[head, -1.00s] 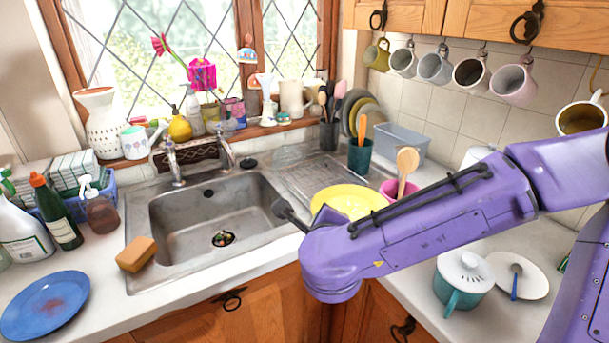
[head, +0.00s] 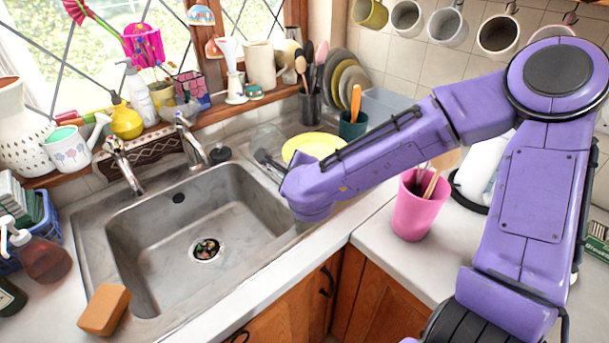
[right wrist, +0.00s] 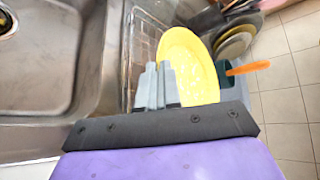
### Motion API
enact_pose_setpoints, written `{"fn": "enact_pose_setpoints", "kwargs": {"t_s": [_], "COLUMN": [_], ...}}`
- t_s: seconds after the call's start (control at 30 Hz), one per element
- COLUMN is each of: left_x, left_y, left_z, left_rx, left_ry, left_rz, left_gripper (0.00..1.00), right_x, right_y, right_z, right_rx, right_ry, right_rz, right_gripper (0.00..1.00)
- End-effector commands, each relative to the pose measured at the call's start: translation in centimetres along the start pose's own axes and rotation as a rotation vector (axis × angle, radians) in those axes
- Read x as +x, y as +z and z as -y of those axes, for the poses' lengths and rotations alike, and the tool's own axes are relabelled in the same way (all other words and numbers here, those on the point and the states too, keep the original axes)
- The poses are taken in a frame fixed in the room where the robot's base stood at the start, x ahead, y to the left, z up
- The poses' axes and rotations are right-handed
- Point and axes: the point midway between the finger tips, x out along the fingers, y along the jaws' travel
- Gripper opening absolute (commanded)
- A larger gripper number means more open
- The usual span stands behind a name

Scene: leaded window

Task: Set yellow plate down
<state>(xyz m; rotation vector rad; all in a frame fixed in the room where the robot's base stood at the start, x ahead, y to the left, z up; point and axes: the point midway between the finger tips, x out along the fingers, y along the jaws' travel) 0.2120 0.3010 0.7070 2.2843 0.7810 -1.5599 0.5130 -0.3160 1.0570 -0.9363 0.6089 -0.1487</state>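The yellow plate (head: 312,145) is over the draining area right of the sink, partly hidden behind my right forearm. In the right wrist view the yellow plate (right wrist: 190,65) shows its face at a slant. My right gripper (head: 267,160) is at its left rim. In the right wrist view the two fingers of the right gripper (right wrist: 158,75) stand close together at the plate's near left rim, one overlapping its face; they appear shut on the rim. I cannot tell whether the plate touches the drainer. My left gripper is not in view.
The sink (head: 200,235) lies left of the gripper. Behind the plate stand a teal utensil pot (head: 352,127) and several plates on edge (head: 350,80). A pink cup (head: 415,212) stands on the counter right of my forearm. A sponge (head: 104,310) lies at the sink's front left.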

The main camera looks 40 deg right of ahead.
Motion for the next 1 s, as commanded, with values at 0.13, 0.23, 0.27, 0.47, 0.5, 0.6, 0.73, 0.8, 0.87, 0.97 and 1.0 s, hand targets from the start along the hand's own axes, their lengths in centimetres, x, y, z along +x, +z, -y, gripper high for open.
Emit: {"fn": "enact_pose_setpoints", "kwargs": {"t_s": [0.13, 0.23, 0.27, 0.47, 0.5, 0.6, 0.73, 0.8, 0.87, 0.97, 1.0], "left_x": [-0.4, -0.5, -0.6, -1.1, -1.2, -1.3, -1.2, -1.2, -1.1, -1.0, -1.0], "left_y": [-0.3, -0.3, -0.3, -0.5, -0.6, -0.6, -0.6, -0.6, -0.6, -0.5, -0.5], "left_z": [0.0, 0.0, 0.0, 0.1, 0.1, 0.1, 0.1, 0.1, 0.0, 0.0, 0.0], "left_rx": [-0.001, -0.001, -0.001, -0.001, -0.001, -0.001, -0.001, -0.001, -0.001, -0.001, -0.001], "left_ry": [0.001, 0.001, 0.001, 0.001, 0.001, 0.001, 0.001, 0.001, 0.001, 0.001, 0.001], "left_rz": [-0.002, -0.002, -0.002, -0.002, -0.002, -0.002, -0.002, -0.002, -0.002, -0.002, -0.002], "left_gripper": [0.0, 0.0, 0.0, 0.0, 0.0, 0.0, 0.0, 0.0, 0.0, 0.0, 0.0], "right_x": [3.9, 5.6, 5.9, 7.7, 8.0, 8.4, 8.5, 8.5, 8.5, 8.6, 8.5], "right_y": [-2.5, -3.7, -3.9, -5.5, -5.8, -6.1, -6.1, -6.1, -6.2, -6.3, -6.3], "right_z": [-0.7, -1.2, -1.2, -2.6, -3.1, -3.8, -3.9, -3.9, -4.0, -4.2, -4.1], "right_rx": [-0.003, -0.002, -0.002, -0.005, -0.004, -0.001, 0.0, 0.0, 0.0, 0.001, 0.001], "right_ry": [0.004, 0.001, 0.0, 0.002, 0.002, -0.001, -0.003, -0.002, -0.002, -0.001, -0.001], "right_rz": [-0.007, -0.005, -0.004, -0.007, -0.007, -0.004, -0.002, -0.002, -0.002, -0.003, -0.004], "right_gripper": [0.0, 0.0, 0.0, 0.0, 0.0, 0.0, 0.0, 0.0, 0.0, 0.13, 0.14]}}
